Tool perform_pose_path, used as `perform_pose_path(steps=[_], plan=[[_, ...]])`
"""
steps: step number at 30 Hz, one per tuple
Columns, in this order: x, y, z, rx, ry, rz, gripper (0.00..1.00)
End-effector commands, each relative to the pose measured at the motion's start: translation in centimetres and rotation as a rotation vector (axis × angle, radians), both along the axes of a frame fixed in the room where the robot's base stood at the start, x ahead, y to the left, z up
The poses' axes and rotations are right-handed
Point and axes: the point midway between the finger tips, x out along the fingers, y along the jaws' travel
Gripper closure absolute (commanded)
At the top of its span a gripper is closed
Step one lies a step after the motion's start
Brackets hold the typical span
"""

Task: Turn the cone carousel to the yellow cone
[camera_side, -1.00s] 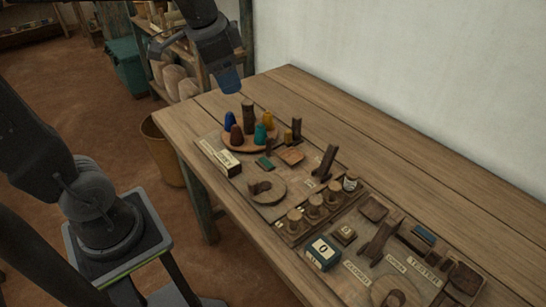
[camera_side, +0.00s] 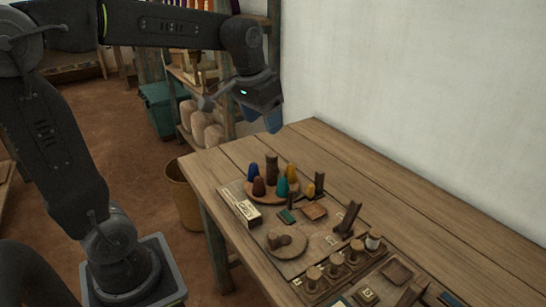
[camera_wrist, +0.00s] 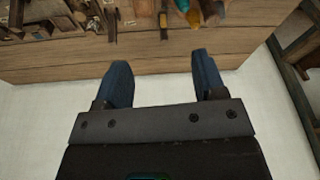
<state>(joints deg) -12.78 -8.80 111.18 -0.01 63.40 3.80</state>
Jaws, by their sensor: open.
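The cone carousel (camera_side: 262,195) is a round wooden disc with a dark central post (camera_side: 271,167), near the table's far left end. It bears a blue cone (camera_side: 252,172), a brown cone (camera_side: 258,187), a teal cone (camera_side: 282,187) and a yellow cone (camera_side: 291,172) at its right side. A smaller yellow piece (camera_side: 310,189) stands by a dark upright just right of the disc. My gripper (camera_side: 273,120) is above and behind the carousel, not touching it. In the wrist view, its blue fingers (camera_wrist: 163,82) are apart and empty.
The wooden table (camera_side: 400,215) has bare planks along the wall. A pale labelled block (camera_side: 246,212), a round wooden plate (camera_side: 286,245) and several knobs (camera_side: 337,258) lie nearer on the boards. A wall (camera_side: 420,90) rises behind; a bin (camera_side: 183,196) stands left of the table.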

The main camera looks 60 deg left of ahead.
Motion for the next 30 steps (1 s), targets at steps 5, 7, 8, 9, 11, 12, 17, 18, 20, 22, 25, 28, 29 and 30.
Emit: perform_pose_path(steps=[5, 7, 8, 9, 11, 12, 17, 18, 20, 22, 25, 28, 29, 30], plan=[[5.9, 5.6, -1.7, -0.024, 0.109, 0.073, 0.36], [7.6, 7.8, -2.7, -0.036, 0.146, 0.097, 0.36], [8.2, 8.7, -3.1, -0.042, 0.161, 0.107, 0.36], [9.0, 9.7, -3.7, -0.048, 0.178, 0.118, 0.36], [9.9, 11.1, -4.6, -0.056, 0.199, 0.131, 0.36], [10.3, 11.9, -5.0, -0.061, 0.211, 0.139, 0.36], [11.2, 13.6, -6.2, -0.073, 0.236, 0.155, 0.36], [11.3, 13.8, -6.4, -0.074, 0.238, 0.156, 0.36], [11.3, 13.8, -6.7, -0.075, 0.240, 0.157, 0.36], [11.3, 13.8, -7.4, -0.075, 0.241, 0.157, 0.36], [11.2, 13.8, -9.0, -0.076, 0.243, 0.157, 0.36], [11.2, 13.7, -11.0, -0.076, 0.244, 0.156, 0.36], [11.2, 13.7, -11.6, -0.076, 0.243, 0.156, 0.36], [11.2, 13.7, -12.5, -0.076, 0.243, 0.156, 0.36]])
